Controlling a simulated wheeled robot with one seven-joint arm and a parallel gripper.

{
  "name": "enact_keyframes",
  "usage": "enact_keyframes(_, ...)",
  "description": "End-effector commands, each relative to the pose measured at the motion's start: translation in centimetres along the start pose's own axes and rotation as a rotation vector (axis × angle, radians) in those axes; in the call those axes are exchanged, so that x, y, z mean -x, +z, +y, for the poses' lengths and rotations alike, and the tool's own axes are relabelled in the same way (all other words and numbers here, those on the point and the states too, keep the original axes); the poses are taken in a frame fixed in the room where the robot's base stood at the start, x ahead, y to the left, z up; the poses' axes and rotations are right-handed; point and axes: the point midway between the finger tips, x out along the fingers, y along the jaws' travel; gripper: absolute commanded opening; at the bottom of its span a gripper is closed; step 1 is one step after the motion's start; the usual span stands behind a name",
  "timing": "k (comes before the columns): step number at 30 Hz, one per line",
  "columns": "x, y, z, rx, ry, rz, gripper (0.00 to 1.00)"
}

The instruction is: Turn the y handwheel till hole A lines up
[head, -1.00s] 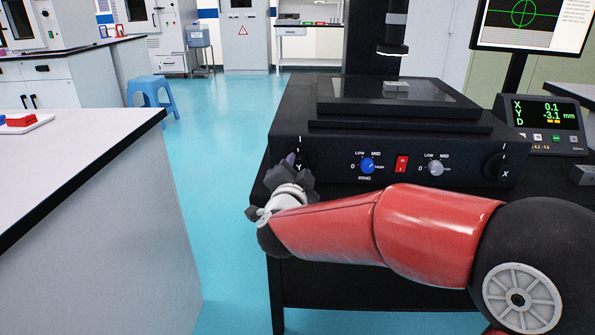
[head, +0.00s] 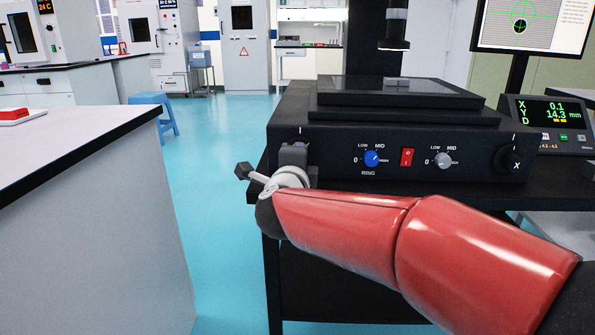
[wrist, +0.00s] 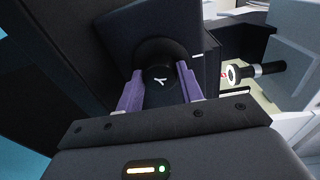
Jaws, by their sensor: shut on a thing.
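My gripper (head: 293,158) is at the left front of a black measuring machine (head: 330,125). In the wrist view its two purple fingers (wrist: 160,72) are shut on the dark y handwheel (wrist: 161,84), one on each side, with the Y mark between them. In the head view my gripper hides this handwheel. The monitor (head: 545,40) shows a black hole (head: 520,27) below the centre of a green crosshair; no letter A is readable. The readout (head: 548,112) shows X 0.1 and Y 14.3 mm. A small block (head: 396,81) lies on the stage (head: 350,90).
The X handwheel (head: 507,159) is at the right of the front panel. The ring knob (head: 372,158), a red switch (head: 406,156) and a grey knob (head: 443,160) sit between. A white bench (head: 70,150) stands left, with clear floor between.

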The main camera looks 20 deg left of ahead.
Motion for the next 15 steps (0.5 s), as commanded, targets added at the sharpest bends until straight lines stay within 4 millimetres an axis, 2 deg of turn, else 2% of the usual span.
enact_keyframes(6, 0.00, 0.02, 0.25, -0.098, 0.007, -0.006, 0.14)
enact_keyframes(15, 0.00, -0.02, 0.14, -0.148, 0.011, -0.007, 0.14)
